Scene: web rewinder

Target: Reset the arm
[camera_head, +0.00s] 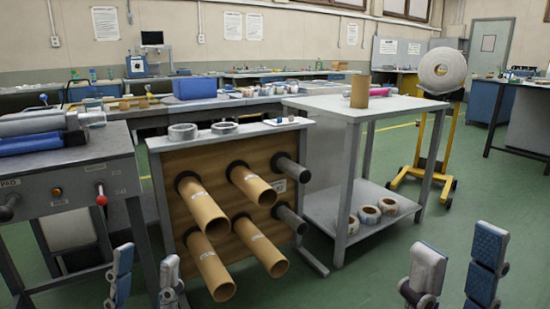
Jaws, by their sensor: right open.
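My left gripper (146,266) shows at the bottom left. Its two fingers stand apart with nothing between them. My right gripper (457,258) shows at the bottom right, open and empty. A grey machine (75,175) stands at the left edge, partly cut off by the frame. It has a grey roll (38,124) and a blue roll (38,143) on top. I cannot tell which part is the arm named in the task.
A wooden rack (240,222) holds several brown cardboard tubes pointing toward me. A grey table (352,108) bears a cardboard core (359,92), with small rolls on its lower shelf. A yellow stand (443,150) holds a large white roll (442,70). Green floor (350,280) is clear in front.

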